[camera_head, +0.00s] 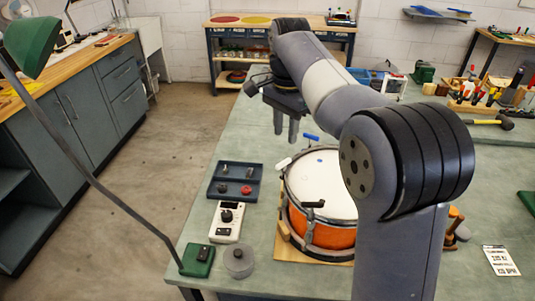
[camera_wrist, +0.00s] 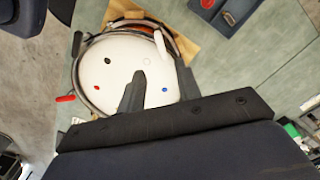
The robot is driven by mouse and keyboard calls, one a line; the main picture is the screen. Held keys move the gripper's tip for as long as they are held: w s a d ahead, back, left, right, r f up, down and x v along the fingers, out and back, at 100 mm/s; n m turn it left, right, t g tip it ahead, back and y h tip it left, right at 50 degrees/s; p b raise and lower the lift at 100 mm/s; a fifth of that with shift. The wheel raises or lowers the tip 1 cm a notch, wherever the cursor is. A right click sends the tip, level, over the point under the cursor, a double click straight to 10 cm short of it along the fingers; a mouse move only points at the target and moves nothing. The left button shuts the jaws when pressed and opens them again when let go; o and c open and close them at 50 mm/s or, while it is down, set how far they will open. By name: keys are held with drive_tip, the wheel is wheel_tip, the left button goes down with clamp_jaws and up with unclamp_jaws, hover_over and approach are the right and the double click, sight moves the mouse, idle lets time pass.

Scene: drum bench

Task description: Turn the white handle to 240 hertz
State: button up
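The orange drum (camera_head: 325,237) with a white head stands on a wooden board on the bench. The white handle (camera_head: 283,163) sticks out at its left rim; in the wrist view it (camera_wrist: 159,42) lies at the upper right rim, beyond my fingertips. A blue handle (camera_head: 311,138) is at the far rim and a black handle (camera_head: 315,204) at the near rim. A red handle (camera_wrist: 66,99) shows only in the wrist view. My gripper (camera_head: 285,138) is open and empty above the drum's far left side, apart from the handles. My arm hides the drum's right side.
Left of the drum are a dark tray (camera_head: 235,193) with small parts, a white device (camera_head: 227,222) with a knob, and a grey round container (camera_head: 239,262). A green lamp (camera_head: 195,261) stands at the bench's left edge. A printed card (camera_head: 501,260) lies right.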

sight(283, 162)
drive_tip(key=shift+w+a+f, duration=0.15)
drive_tip(key=shift+f, duration=0.05)
wheel_tip(283, 162, down, 10)
drive_tip(key=shift+f, duration=0.15)
drive_tip(key=shift+c, duration=0.5)
clamp_jaws()
